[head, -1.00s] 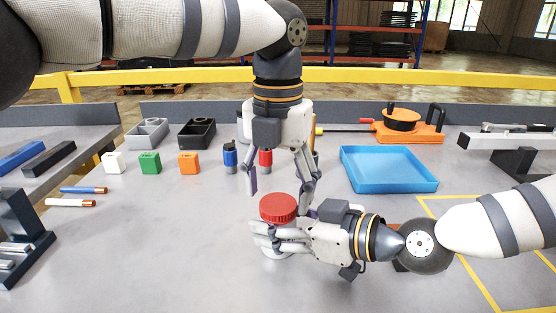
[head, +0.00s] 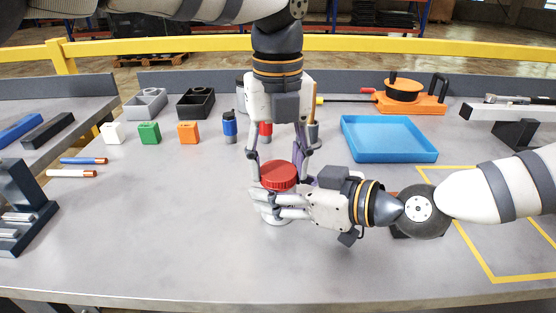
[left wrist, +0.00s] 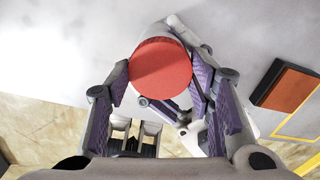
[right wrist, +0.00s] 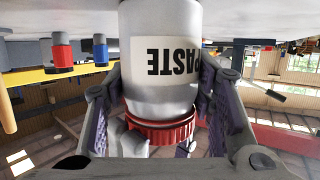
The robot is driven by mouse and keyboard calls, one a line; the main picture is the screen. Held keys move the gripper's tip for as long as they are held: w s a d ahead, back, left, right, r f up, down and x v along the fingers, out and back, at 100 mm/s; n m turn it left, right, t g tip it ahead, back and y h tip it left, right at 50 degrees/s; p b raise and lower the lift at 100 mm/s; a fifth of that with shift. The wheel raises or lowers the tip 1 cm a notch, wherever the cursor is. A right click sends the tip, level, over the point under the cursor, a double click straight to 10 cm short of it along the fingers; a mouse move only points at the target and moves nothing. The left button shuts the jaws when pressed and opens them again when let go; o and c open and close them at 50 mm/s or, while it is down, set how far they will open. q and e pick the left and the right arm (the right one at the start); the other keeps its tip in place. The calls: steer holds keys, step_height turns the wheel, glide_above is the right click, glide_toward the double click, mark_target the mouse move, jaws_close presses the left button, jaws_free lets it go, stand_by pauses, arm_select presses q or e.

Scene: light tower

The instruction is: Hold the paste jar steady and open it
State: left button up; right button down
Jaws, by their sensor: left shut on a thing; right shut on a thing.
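The paste jar stands upright on the grey table; its pale base (head: 275,220) shows below my right fingers and its red lid (head: 279,174) above them. My right gripper (head: 268,203) comes from the right and is shut around the jar's body. In the right wrist view the jar's PASTE label (right wrist: 165,62) appears upside down between the fingers. My left gripper (head: 278,181) points straight down from above and is shut on the red lid. In the left wrist view the lid (left wrist: 161,68) sits between both finger pads. The lid hides most of the jar there.
A blue tray (head: 388,139) lies to the right behind the jar. White, green and orange blocks (head: 188,133) and a blue-and-black bottle (head: 229,126) stand behind left. Two markers (head: 72,174) lie at the left. The table in front of the jar is clear.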

arm_select(q)
steer(key=n, duration=0.4)
steer(key=shift+n, duration=0.4)
arm_select(e)
steer(key=shift+f, duration=0.1)
arm_select(q)
steer(key=n, duration=0.8)
steer(key=shift+n, duration=0.4)
steer(key=n, duration=1.2)
steer(key=shift+n, duration=0.3)
steer(key=n, duration=0.7)
steer(key=shift+n, duration=0.4)
steer(key=n, duration=0.3)
steer(key=shift+r+n, duration=0.1)
steer(key=shift+n, duration=0.3)
steer(key=n, duration=0.6)
